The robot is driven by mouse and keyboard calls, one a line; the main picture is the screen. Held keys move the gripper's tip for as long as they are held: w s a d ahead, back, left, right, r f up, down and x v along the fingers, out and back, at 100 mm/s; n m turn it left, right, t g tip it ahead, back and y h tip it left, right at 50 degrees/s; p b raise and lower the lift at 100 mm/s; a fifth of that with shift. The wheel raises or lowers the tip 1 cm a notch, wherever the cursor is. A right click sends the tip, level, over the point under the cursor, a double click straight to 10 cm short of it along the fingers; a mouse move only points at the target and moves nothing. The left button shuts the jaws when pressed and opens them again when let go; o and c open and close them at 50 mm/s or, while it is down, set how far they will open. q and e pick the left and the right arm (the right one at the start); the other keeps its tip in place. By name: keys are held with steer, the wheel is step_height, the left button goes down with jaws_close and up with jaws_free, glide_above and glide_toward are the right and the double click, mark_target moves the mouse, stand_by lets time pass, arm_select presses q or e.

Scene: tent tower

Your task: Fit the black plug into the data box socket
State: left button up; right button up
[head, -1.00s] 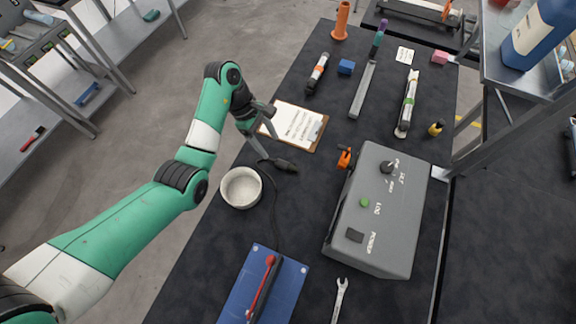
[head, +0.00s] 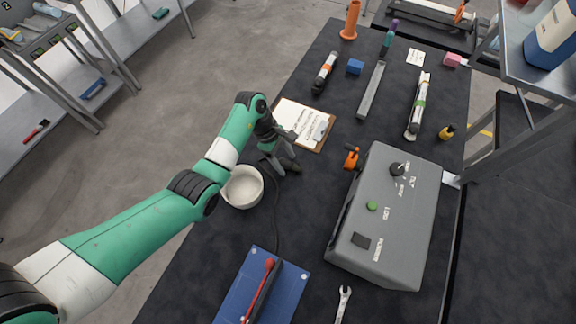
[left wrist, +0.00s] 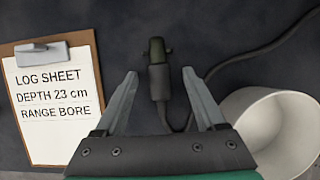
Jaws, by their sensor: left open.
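The black plug (left wrist: 158,75) lies on the dark table with its cable running off. In the left wrist view it sits between the two fingertips of my left gripper (left wrist: 160,75), which is open and does not touch it there. In the head view my left gripper (head: 284,166) is low over the plug and mostly hides it. The grey data box (head: 388,225) stands on the right of the table, with a knob, a green button and a dark square on top. I cannot make out its socket. My right gripper is not in view.
A white bowl (head: 243,188) is close beside my left gripper, and a clipboard (head: 304,125) lies behind it. An orange clamp-like part (head: 352,158) is by the box. A blue board (head: 262,287) and a wrench (head: 343,303) lie at the front.

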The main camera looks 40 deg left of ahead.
arm_select(q)
steer(key=shift+d+f, duration=0.15)
steer(key=shift+f, duration=0.2)
jaws_close()
steer(key=shift+r, duration=0.2)
